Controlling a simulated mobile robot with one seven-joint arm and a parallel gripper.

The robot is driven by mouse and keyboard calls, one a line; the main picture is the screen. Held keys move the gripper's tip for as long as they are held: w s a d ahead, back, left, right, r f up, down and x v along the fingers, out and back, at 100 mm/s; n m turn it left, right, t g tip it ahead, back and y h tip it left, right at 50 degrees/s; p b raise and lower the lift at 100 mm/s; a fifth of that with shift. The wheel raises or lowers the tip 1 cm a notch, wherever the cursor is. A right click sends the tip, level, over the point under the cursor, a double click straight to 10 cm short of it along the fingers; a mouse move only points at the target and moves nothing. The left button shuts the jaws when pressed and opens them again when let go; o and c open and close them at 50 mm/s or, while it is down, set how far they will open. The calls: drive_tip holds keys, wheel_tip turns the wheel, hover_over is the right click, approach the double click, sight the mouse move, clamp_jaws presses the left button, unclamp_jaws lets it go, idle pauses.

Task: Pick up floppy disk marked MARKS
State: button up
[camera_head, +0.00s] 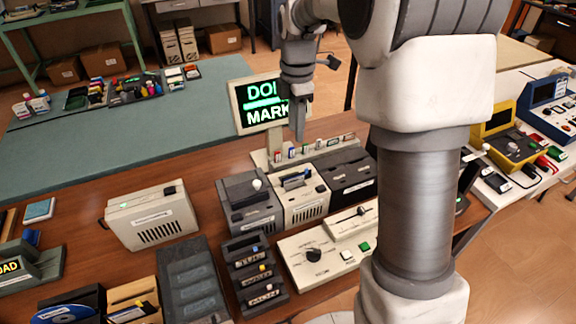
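My gripper (298,122) hangs pointing down in front of the monitor (257,106), above the back of the brown table. I cannot tell whether its fingers are open or shut, and I see nothing held in it. A dark rack (262,297) with several labelled slots stands at the front middle, nearer than my gripper. Its labels are too small to read surely. I cannot identify a floppy disk marked MARKS. My arm hides part of the right side of the table.
A beige box (151,219), a grey unit (249,212), a white unit (302,204) and a black unit (350,184) stand across the table. A control panel (318,262) with a dial lies front right. Wooden table (215,233) shows between them.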

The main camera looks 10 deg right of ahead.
hover_over(293, 176)
wheel_tip(293, 176, down, 12)
drive_tip(key=shift+n, duration=0.4)
drive_tip(key=shift+w+f, duration=0.1)
drive_tip(key=shift+f, duration=2.95)
clamp_jaws()
